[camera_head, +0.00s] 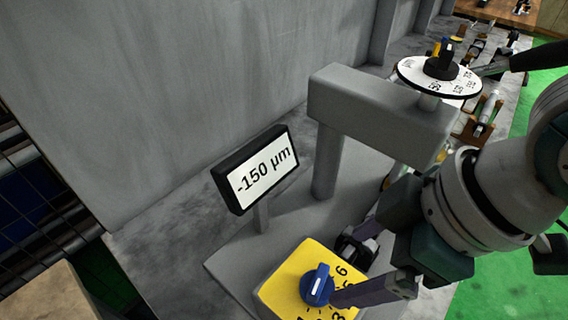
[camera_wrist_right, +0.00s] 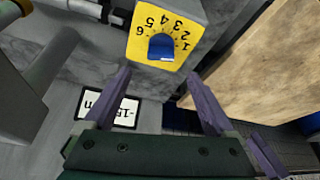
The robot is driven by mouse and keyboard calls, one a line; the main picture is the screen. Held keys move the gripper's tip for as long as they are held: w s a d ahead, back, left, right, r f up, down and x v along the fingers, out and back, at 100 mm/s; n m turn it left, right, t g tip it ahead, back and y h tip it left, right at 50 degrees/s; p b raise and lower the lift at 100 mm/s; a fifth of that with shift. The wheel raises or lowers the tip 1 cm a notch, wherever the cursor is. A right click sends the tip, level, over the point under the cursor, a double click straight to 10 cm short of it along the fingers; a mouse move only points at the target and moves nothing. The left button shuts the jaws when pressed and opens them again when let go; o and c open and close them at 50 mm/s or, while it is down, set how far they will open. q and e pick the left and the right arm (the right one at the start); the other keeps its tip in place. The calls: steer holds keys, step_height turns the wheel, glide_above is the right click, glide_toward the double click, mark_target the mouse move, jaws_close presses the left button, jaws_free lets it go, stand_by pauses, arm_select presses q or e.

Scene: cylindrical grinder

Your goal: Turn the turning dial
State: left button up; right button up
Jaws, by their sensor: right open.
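A blue dial (camera_head: 317,285) with a white pointer mark sits on a yellow numbered panel (camera_head: 285,278). In the right wrist view the dial (camera_wrist_right: 161,47) is at the top middle, on the yellow panel (camera_wrist_right: 196,38). My right gripper (camera_head: 350,262) is open, with purple fingers, close to the dial. In the wrist view the gripper (camera_wrist_right: 158,80) has its fingertips apart, either side of and short of the dial; nothing is between them. Whether a finger touches the panel cannot be told. My left gripper is not in view.
A display (camera_head: 263,172) reading -150 µm stands behind the panel. A grey post with a block (camera_head: 375,110) rises nearby. A white disc (camera_head: 410,72) with a black knob (camera_head: 441,67) is on top of it. A grey wall is behind; small fixtures are at the upper right.

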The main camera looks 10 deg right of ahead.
mark_target(320, 278)
steer(key=b+x, duration=0.1)
steer(key=x, duration=0.8)
steer(key=shift+w+a+f+b, duration=0.1)
steer(key=shift+a+f+b, duration=0.05)
steer(key=shift+f+b, duration=0.15)
steer(key=shift+c, duration=0.3)
steer(key=c, duration=1.3)
